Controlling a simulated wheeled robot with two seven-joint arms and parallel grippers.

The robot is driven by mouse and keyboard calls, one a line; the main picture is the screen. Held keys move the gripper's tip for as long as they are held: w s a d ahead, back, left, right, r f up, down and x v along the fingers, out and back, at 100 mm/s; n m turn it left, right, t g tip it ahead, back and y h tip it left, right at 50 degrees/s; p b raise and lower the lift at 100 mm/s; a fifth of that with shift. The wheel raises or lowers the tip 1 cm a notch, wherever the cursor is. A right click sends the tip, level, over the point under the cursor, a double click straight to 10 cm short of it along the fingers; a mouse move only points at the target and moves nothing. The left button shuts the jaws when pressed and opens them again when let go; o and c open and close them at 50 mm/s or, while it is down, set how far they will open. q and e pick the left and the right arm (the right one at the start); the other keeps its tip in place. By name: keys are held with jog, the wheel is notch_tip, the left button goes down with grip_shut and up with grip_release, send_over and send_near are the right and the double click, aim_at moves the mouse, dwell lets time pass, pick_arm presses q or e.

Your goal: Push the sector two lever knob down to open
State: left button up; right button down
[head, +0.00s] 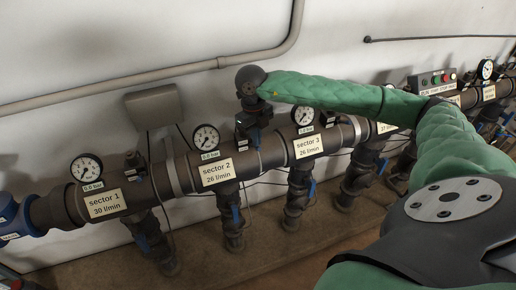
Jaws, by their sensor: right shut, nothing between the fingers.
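The sector 2 label (216,172) is on the grey manifold pipe, with a gauge (206,138) reading about 0.0 bar above it. A blue lever (236,215) hangs down along the sector 2 outlet pipe. A small dark valve unit with a blue part (256,138) sits on top of the pipe, right of the sector 2 gauge. My right gripper (248,104) is shut and empty, pointing down just above that unit. It partly hides the unit, and I cannot tell whether they touch. No lever knob is clearly made out. My left gripper is out of view.
Sector 1 (104,204) is at the left and sector 3 (308,146) at the right, with similar valves and gauges. A control box (432,80) with coloured buttons is at the far right. A wall conduit (170,74) runs above. My right arm covers the right side.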

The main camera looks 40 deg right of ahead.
jog(key=shift+f, duration=0.35)
notch_tip(320, 180, down, 4)
jog(key=b, duration=0.4)
jog(key=shift+r, duration=0.1)
jog(key=shift+w+a+r+b, duration=0.1)
jog(key=shift+w+r+b, duration=0.15)
jog(key=shift+w, duration=0.5)
jog(key=shift+w+a+r+b, duration=0.1)
jog(key=shift+w+r, duration=0.1)
jog(key=shift+w, duration=0.55)
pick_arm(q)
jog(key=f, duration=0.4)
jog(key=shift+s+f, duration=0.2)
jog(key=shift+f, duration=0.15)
pick_arm(e)
jog(key=shift+s, duration=0.1)
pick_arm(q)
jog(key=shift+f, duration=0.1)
pick_arm(e)
jog(key=shift+r, duration=0.2)
